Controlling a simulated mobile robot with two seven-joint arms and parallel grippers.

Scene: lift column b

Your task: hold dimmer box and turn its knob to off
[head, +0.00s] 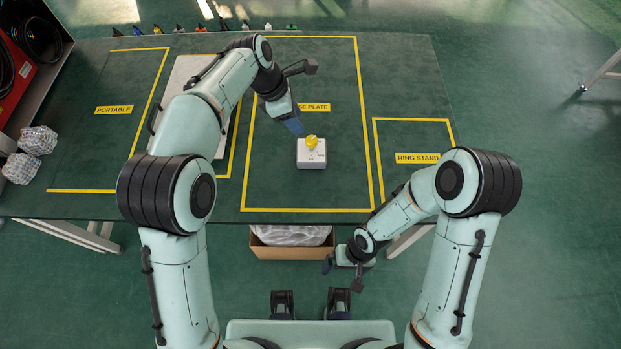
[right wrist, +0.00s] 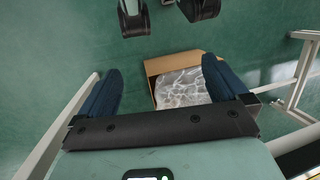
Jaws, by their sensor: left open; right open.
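The dimmer box is a small white box (head: 311,160) with a yellow knob (head: 311,141) on top. It sits on the dark green table inside a large yellow-outlined area, in the head view. My left gripper (head: 294,126) is open and points down just behind and left of the box, seen nearly edge-on. It looks close to the knob, but I cannot tell whether it touches. My right gripper (head: 328,265) is open and empty, low in front of the table's near edge. Its two blue fingers (right wrist: 161,66) stand wide apart in the right wrist view.
A cardboard box (head: 292,252) with clear wrapping is below the table's front edge; it also shows in the right wrist view (right wrist: 158,66). Wrapped bundles (head: 38,140) lie at the left. Small coloured items line the back edge. The table right of the dimmer box is clear.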

